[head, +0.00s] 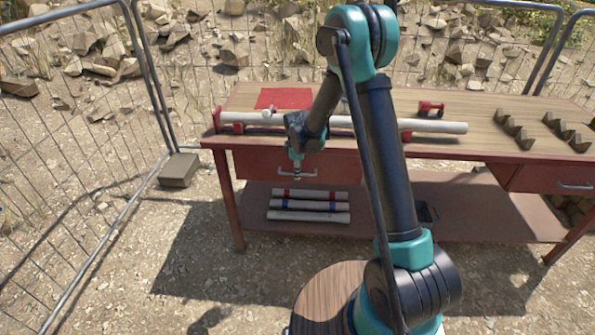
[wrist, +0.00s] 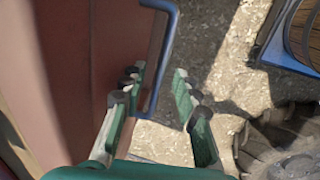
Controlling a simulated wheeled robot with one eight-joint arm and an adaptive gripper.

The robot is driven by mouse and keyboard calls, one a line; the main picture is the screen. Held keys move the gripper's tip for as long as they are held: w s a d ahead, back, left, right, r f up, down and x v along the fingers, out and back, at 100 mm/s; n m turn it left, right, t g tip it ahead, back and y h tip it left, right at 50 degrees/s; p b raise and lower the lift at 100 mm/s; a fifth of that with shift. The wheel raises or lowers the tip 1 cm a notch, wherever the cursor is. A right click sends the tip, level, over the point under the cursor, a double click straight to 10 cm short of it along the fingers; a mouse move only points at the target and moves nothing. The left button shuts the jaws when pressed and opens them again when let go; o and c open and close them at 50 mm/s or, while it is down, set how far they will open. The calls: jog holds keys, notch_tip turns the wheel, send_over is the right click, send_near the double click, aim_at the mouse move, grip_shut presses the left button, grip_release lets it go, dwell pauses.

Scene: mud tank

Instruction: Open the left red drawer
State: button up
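The left red drawer (head: 252,166) sits under the left part of the workbench top, and its front looks flush with the bench. Its metal handle (head: 312,175) is partly hidden by my gripper (head: 297,168), which points down at it. In the wrist view the red drawer front (wrist: 60,70) fills the left side. The bar of the handle (wrist: 163,60) reaches down between the two green fingers of my gripper (wrist: 160,95). The fingers are apart, with a gap to the right of the bar. I cannot tell whether the left finger touches the bar.
A long pale pipe (head: 370,123) lies across the bench top (head: 480,108) above the drawer. Several pipes (head: 308,205) lie on the lower shelf (head: 400,225). A second red drawer (head: 535,179) is at the right. Mesh fence (head: 80,150) stands at the left; the ground in front is open.

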grip_shut()
dwell(0.4)
